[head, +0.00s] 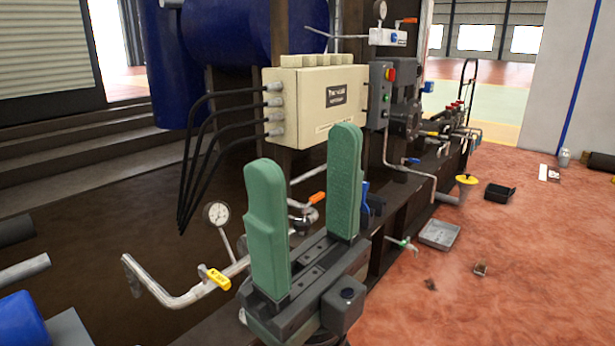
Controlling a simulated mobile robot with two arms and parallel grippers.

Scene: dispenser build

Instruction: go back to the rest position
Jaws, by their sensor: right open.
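My right gripper (306,215) is in the middle of the head view, with its two green fingers upright and wide apart. Nothing is between the fingers. It stands in front of the dispenser skid, and hides part of the pipework and the frame behind it. My left gripper does not show.
A beige control box (315,105) with black cables is behind the gripper. A gauge (217,213) and a pipe with a yellow-handled valve (215,278) are at its left. A grey tray (439,235) and a black tray (500,193) lie on the reddish floor, mostly clear at right.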

